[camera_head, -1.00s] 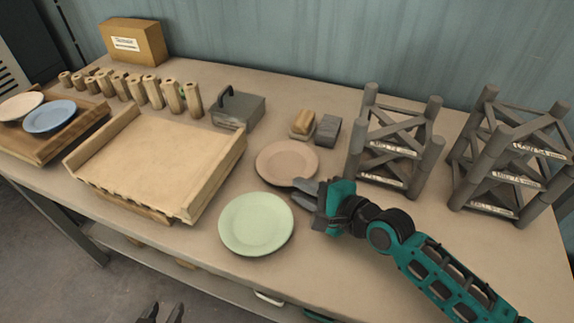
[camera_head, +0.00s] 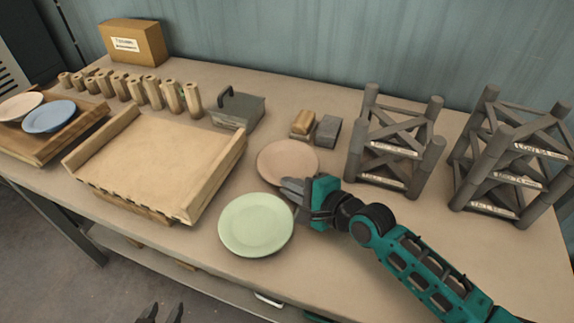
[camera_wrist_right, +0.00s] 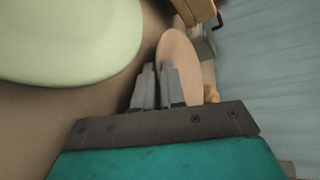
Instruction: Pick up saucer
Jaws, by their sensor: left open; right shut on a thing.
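A pink saucer (camera_head: 287,160) lies on the table, and a pale green saucer (camera_head: 256,224) lies in front of it, slightly left. My right gripper (camera_head: 288,188) is low at the pink saucer's near edge, beside the green saucer's upper right rim. In the right wrist view its two fingers (camera_wrist_right: 158,85) are close together at the pink saucer (camera_wrist_right: 178,55), shut on its rim; the exact contact is partly hidden. The green saucer (camera_wrist_right: 70,40) is apart, left of the fingers there. My left gripper (camera_head: 161,314) is open and empty at the bottom edge.
A wooden tray (camera_head: 165,150) stands left of the saucers. A grey box (camera_head: 238,110) and small blocks (camera_head: 315,127) are behind. Two dark racks (camera_head: 395,145) stand right. A far-left tray (camera_head: 45,145) holds a pink and a blue saucer.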

